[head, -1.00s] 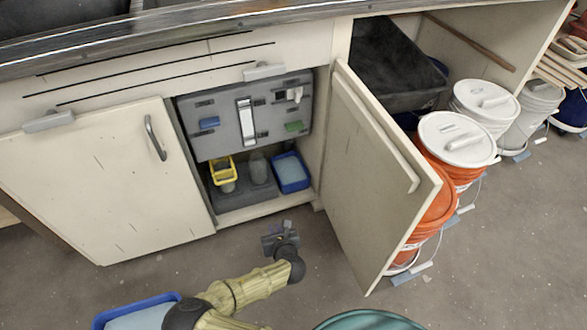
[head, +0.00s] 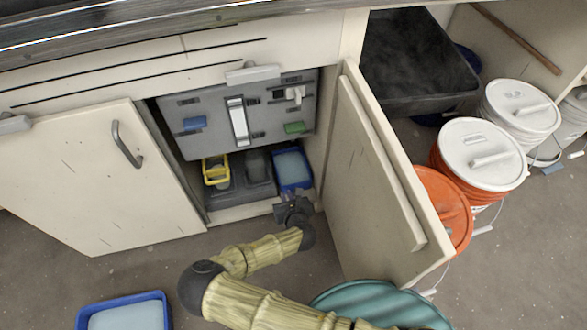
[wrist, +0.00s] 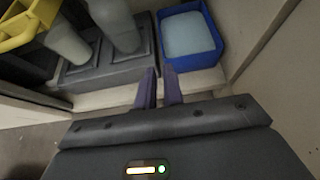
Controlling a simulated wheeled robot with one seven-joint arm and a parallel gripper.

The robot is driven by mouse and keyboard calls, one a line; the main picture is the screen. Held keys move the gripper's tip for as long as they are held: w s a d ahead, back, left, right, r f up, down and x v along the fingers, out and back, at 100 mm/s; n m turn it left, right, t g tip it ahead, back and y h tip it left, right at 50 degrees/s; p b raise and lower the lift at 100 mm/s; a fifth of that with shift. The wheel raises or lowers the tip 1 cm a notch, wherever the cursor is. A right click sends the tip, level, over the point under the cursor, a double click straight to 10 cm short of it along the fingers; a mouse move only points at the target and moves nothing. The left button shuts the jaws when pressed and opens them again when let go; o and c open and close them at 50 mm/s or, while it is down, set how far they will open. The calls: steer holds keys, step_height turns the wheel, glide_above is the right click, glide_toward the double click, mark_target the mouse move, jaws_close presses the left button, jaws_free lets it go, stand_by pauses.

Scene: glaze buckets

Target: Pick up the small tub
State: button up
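A small blue tub (head: 292,184) with pale blue contents sits on the cabinet floor at the right, inside the open cupboard. In the wrist view the small tub (wrist: 190,62) is just beyond the fingertips, a little to the right. My gripper (head: 282,208) is in front of the cupboard opening, near the sill, and apart from the tub. In the wrist view its two purple fingers (wrist: 160,75) show a narrow gap with nothing between them, so it looks slightly open.
A yellow-framed holder (head: 216,180) and grey cylinders (head: 256,163) stand left of the tub. The open door (head: 375,175) bounds the right side. A larger blue tub (head: 80,325) and a teal round thing (head: 375,300) are low in front. Lidded buckets (head: 484,153) stand right.

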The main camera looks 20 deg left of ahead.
steer(key=b+x, duration=0.6)
steer(key=x, duration=0.5)
steer(key=shift+w+a+f, duration=0.15)
steer(key=shift+a+f, duration=0.1)
steer(key=shift+a, duration=0.05)
steer(key=shift+w+a, duration=0.15)
steer(key=shift+w, duration=0.05)
steer(key=b+x, duration=0.4)
steer(key=shift+w+a+r, duration=0.1)
steer(key=shift+w+r, duration=0.05)
steer(key=shift+w, duration=0.1)
steer(key=shift+w+a, duration=0.25)
steer(key=shift+w, duration=0.1)
